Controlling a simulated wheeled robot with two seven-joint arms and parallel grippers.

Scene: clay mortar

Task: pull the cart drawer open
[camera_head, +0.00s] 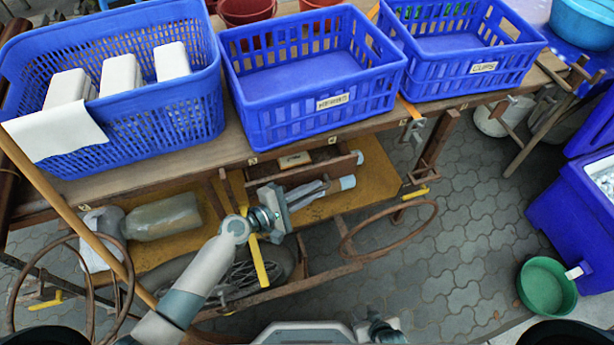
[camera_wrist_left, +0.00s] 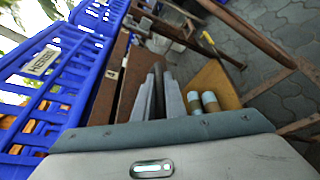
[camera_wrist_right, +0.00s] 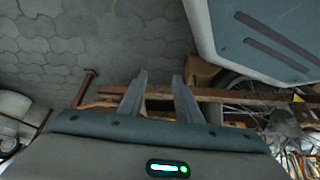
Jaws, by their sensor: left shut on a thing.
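The cart drawer (camera_head: 330,165) is a brown wooden box under the tabletop. It stands at least partly out, with a small pale block (camera_head: 295,160) visible inside. My left gripper (camera_head: 312,190) is in front of the drawer front. In the left wrist view, its fingers (camera_wrist_left: 161,95) are close together around a thin dark bar beside a brown panel (camera_wrist_left: 130,85); this looks like the drawer handle. The exact grip is partly hidden. My right gripper (camera_wrist_right: 160,95) shows in the right wrist view, fingers apart with nothing between them, above the paving.
Blue baskets (camera_head: 330,103) stand on the cart's top (camera_head: 225,150). A yellow lower shelf (camera_head: 375,185) carries a large bottle (camera_head: 163,217); bottle tops (camera_wrist_left: 201,103) show near my left fingers. A rusty hoop (camera_head: 390,250) sticks out in front.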

